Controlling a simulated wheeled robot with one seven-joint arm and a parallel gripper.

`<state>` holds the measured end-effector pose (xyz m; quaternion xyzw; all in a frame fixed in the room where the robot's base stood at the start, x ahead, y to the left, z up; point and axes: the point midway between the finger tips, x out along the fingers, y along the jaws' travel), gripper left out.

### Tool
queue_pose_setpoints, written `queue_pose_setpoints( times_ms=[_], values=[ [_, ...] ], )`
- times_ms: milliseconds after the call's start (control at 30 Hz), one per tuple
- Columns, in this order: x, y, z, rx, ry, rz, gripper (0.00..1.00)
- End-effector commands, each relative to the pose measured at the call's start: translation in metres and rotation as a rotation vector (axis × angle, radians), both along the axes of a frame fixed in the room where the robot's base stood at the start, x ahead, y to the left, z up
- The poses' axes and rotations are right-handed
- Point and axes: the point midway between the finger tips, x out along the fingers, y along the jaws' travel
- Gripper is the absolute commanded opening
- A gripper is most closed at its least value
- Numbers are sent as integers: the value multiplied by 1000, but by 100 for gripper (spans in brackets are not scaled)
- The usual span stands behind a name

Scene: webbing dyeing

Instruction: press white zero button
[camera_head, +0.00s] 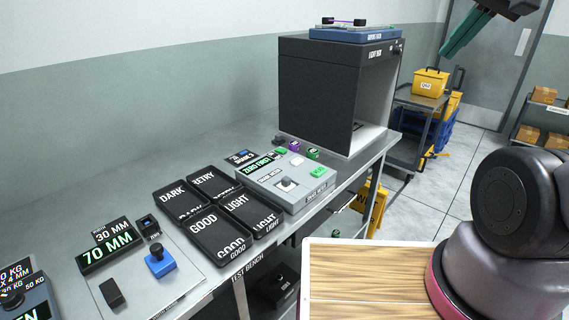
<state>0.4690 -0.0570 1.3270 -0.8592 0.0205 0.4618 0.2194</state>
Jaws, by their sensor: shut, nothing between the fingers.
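A grey instrument (292,196) stands on the bench, with a display (257,166) reading "ZERO FIRST". A small white button (296,160) is on its top, near the back. A green button (319,171) is to the right of it, and a round knob on a plate (287,183) is in front. My gripper (449,50) is at the top right of the head view, with teal fingers shut and empty. It is up in the air, well apart from the instrument and the white button.
A large black light box (315,92) stands behind the instrument, with a blue device (352,35) on top. Black labelled trays (217,237) lie to the left. A wooden-topped surface (365,285) is at the bottom.

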Motion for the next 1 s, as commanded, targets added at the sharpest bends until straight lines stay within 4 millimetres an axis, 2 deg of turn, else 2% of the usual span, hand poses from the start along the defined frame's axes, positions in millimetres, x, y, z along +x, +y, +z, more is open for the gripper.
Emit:
queue_pose_setpoints(
  times_ms=[267,367,467,667,800,1000],
  values=[
    [2,0,0,-4,2,1,0],
    [12,2,-4,-28,9,9,0],
    [36,7,-14,-80,24,34,0],
    [108,31,-56,-200,56,147,0],
    [155,58,-97,-238,68,253,0],
    [205,109,-165,-210,66,410,0]
  ],
)
